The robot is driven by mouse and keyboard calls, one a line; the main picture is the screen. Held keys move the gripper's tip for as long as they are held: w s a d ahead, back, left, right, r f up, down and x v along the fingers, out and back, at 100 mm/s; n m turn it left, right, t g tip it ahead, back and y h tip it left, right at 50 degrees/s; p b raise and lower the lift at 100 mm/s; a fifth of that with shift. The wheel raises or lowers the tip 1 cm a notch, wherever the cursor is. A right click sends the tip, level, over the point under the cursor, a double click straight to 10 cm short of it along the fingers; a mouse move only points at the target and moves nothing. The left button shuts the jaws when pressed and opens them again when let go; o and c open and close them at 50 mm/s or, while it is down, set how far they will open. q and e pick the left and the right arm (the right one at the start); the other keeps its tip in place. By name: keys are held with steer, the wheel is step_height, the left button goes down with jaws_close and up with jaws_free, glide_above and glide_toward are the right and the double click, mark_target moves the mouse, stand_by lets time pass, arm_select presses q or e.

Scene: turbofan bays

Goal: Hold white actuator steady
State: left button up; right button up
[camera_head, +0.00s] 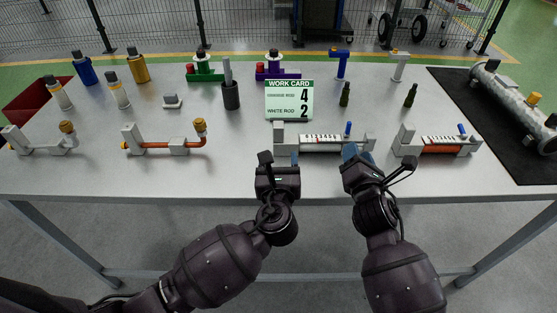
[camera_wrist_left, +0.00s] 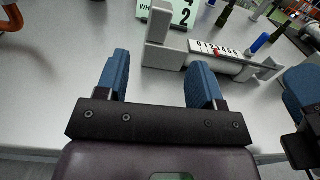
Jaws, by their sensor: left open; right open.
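The white actuator (camera_head: 322,144) lies along the front of the table, with a grey end block at its left, a numbered scale along its top and a blue knob near its right end. It also shows in the left wrist view (camera_wrist_left: 215,63). My left gripper (camera_head: 280,163) is open and empty, just in front of the actuator's left end block. In the left wrist view its blue fingers (camera_wrist_left: 159,75) stand apart, short of the actuator. My right gripper (camera_head: 353,153) is open in front of the actuator's right end; its fingertips are partly hidden in the head view.
An orange-rod actuator (camera_head: 446,146) lies close on the right. The work card (camera_head: 289,100) stands behind the white actuator, showing orange rod 4 and white rod 2. An orange pipe assembly (camera_head: 165,142) lies to the left. A black mat (camera_head: 480,110) holds a grey cylinder at the right.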

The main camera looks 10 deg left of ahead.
mark_target(278, 136)
arm_select(q)
steer(key=shift+w+a, duration=0.1)
steer(key=shift+w, duration=0.25)
steer(key=x, duration=1)
steer(key=shift+w+a, duration=0.1)
